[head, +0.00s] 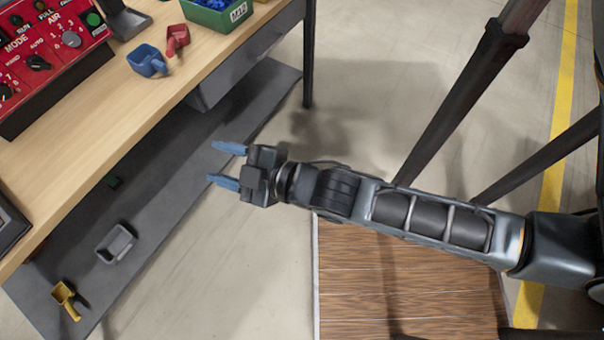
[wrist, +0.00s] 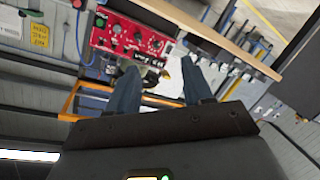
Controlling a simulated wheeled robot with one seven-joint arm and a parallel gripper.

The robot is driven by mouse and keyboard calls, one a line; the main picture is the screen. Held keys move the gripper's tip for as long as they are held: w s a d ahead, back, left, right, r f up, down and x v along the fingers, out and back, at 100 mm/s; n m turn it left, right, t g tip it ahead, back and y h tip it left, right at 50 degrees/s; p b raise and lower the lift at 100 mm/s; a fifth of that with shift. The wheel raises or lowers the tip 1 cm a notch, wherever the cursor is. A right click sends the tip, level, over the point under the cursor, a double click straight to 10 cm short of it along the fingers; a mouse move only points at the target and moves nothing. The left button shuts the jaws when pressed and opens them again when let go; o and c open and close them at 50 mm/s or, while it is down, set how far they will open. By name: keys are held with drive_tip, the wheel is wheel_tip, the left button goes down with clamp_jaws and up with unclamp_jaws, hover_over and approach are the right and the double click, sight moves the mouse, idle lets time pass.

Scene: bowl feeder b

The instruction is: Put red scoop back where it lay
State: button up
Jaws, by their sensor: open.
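The red scoop (head: 177,38) lies on the wooden worktop, beside the blue scoop (head: 147,61) and near the green bin. My gripper (head: 224,165) is open and empty, held out in front of the worktop's edge, well apart from the red scoop. Its two blue fingers also show spread apart in the wrist view (wrist: 155,85). I cannot make out the red scoop in the wrist view.
A red control panel (head: 52,45) stands at the worktop's (head: 105,130) back left. A green bin (head: 218,14) of blue parts stands at its far end. On the lower shelf (head: 170,190) are a grey scoop (head: 115,243) and a yellow scoop (head: 65,298). A wooden platform (head: 400,285) lies below my arm.

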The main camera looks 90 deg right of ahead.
drive_tip(key=s+a+r+m+y, duration=0.3)
drive_tip(key=s+a+r+y, duration=0.2)
drive_tip(key=s, duration=0.8)
drive_tip(key=a+r, duration=0.3)
drive_tip(key=r, duration=0.1)
drive_tip(key=shift+s+r+y, duration=0.3)
drive_tip(key=shift+y, duration=0.1)
